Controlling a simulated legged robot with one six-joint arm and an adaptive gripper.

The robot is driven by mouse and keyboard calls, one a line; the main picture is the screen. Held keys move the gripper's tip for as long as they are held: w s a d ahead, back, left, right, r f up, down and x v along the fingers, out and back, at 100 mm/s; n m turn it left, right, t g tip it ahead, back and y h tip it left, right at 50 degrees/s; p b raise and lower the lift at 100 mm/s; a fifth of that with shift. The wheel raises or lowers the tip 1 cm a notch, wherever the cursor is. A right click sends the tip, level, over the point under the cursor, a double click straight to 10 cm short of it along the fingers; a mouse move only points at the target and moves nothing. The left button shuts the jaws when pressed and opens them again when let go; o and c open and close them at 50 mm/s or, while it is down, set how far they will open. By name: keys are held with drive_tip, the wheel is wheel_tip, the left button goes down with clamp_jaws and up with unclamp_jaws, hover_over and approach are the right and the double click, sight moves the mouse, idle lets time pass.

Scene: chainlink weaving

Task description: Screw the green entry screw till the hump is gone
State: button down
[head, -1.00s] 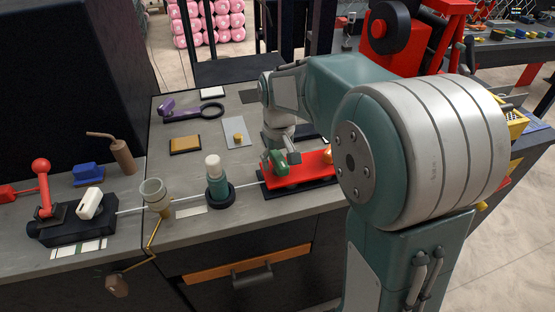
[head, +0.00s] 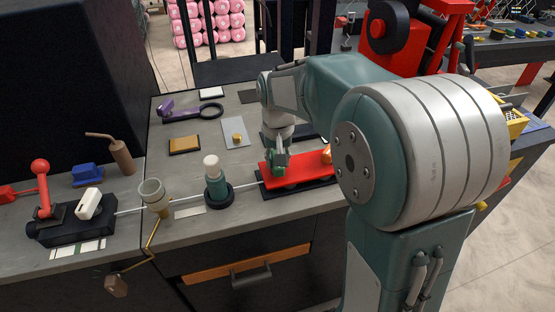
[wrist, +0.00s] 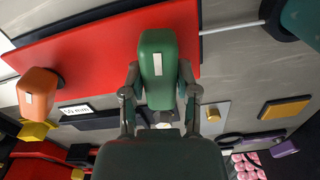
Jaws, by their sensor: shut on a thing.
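The green entry screw (wrist: 157,68) has a rounded green head with a pale stripe and stands at the red plate. My gripper (wrist: 160,92) is shut on it, one finger on each side, in the wrist view. In the head view my gripper (head: 280,160) is over the left end of the red plate (head: 302,169), and the green screw is partly hidden by it. A thin pale rod (head: 246,186) runs into the plate from the left. I cannot make out a hump on it. An orange screw (wrist: 38,90) stands at the plate's other end.
A green bottle with a white cap (head: 216,180) stands in a dark ring left of the plate. A funnel cup (head: 153,195) and a crank are further left. A purple tool (head: 190,112) and an amber block (head: 185,145) lie behind on the bench.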

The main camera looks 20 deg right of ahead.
drive_tip(key=shift+f, duration=0.1)
drive_tip(key=shift+c, duration=1.8)
unclamp_jaws()
wheel_tip(320, 180, up, 12)
drive_tip(key=shift+a, duration=0.1)
drive_tip(key=s+f+n+t, duration=0.1)
drive_tip(key=s+f+t, duration=0.1)
drive_tip(key=s, duration=0.8)
drive_tip(key=s+f+n+t, duration=0.1)
drive_tip(key=s+f+t, duration=0.1)
drive_tip(key=s, duration=0.9)
drive_tip(key=shift+t, duration=0.8)
